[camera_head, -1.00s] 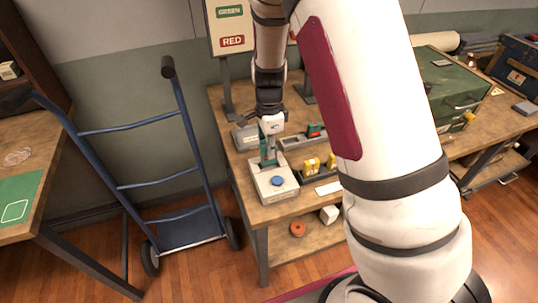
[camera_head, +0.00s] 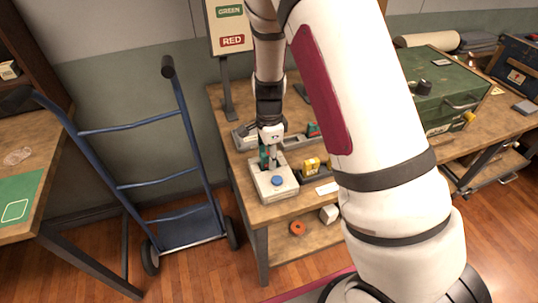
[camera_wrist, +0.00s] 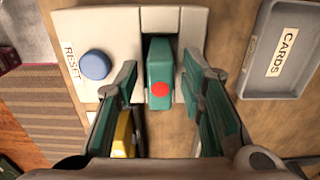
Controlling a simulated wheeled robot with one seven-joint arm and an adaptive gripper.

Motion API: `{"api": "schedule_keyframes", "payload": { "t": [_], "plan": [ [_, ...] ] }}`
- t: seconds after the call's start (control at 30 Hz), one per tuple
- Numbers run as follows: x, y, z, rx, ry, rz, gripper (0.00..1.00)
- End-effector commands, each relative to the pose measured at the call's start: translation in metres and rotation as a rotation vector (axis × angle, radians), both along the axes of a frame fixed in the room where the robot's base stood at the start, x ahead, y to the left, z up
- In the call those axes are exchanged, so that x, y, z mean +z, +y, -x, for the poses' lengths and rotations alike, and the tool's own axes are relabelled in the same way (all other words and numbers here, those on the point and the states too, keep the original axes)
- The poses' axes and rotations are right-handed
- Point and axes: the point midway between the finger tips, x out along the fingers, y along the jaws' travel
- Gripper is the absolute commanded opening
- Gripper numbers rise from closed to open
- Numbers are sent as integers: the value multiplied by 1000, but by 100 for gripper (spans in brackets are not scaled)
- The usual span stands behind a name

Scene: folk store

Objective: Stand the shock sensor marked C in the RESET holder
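The white RESET holder (camera_head: 278,190) sits at the left front corner of the workbench, with a blue button (camera_head: 277,181). In the wrist view, a teal shock sensor (camera_wrist: 159,60) with a red dot on top stands in the slot of the RESET holder (camera_wrist: 115,20). Its letter is not readable. My gripper (camera_wrist: 161,85) has its two teal-padded fingers spread on either side of the sensor, with visible gaps, so it is open. In the head view, my gripper (camera_head: 268,155) is low at the holder and partly hides the sensor.
A grey CARDS tray (camera_wrist: 282,50) lies beside the holder. Yellow blocks (camera_head: 311,165) stand in a dark rack to the right. A red and green item (camera_head: 313,130) sits behind it. A blue hand truck (camera_head: 150,184) stands left of the bench; a RED/GREEN sign stands behind.

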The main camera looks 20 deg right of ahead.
Motion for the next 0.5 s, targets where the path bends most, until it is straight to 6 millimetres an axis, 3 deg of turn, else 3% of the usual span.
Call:
{"api": "schedule_keyframes", "payload": {
  "t": [0.17,0.5],
  "plan": [
    [11,0,-1,0,-3,0,36],
    [77,1,-1,1,-5,-1,36]
  ]
}}
